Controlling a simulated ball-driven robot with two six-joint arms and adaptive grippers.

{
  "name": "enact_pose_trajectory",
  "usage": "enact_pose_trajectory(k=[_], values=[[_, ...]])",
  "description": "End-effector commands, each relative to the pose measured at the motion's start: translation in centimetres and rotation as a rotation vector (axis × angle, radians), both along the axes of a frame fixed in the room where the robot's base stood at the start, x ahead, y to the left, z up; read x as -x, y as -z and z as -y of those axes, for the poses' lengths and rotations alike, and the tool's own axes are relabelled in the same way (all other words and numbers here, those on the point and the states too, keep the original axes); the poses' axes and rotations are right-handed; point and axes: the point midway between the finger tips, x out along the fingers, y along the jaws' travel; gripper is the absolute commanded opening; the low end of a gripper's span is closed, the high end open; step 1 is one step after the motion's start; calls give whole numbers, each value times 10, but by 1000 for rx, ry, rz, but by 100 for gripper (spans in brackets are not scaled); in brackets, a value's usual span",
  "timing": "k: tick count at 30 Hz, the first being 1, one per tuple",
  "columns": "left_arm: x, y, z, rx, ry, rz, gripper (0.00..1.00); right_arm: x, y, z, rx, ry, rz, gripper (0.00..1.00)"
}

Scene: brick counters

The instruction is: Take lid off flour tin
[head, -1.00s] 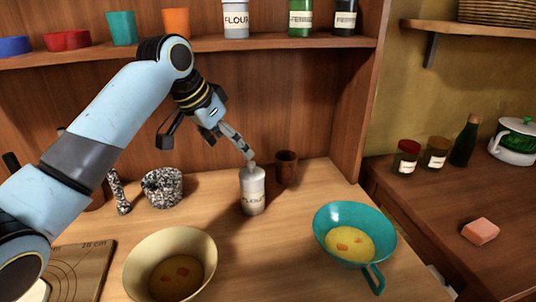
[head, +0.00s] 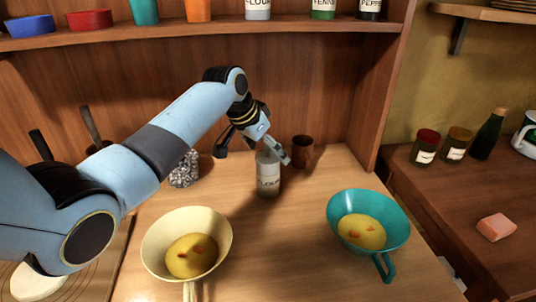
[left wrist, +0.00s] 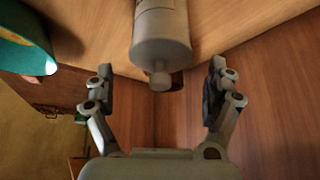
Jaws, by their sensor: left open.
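A pale grey flour tin (head: 268,183) stands upright on the counter, its label partly shaded. In the left wrist view its body (left wrist: 160,18) comes in from the top. The lid (left wrist: 161,50) with its small round knob (left wrist: 160,79) points toward my gripper. My left gripper (head: 280,157) is at the tin's top in the head view. In the left wrist view my left gripper (left wrist: 160,88) is open, one finger on either side of the knob, with clear gaps. The lid is on the tin. In the head view my gripper hides part of the lid. My right gripper is not in view.
A brown cup (head: 303,150) stands close behind the tin, to the right. A cream pan (head: 222,222) and a teal pan (head: 338,203) holding yellow food stand nearer. A speckled mortar (head: 185,170) is left. Another flour jar (head: 258,8) is on the shelf.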

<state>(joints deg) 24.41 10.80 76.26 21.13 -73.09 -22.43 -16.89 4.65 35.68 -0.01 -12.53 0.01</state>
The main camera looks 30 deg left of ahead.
Motion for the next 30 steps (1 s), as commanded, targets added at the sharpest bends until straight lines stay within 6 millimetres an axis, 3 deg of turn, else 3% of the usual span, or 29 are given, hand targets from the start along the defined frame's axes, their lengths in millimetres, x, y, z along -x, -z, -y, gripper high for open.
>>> enact_pose_trajectory(k=[4,16,25,30], values=[[0,0,0,0,0,0,88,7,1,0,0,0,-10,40],[0,0,0,0,0,0,37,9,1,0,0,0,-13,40],[0,-3,0,0,1,1,37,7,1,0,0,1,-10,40],[-1,-18,0,0,0,3,37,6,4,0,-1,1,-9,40]])
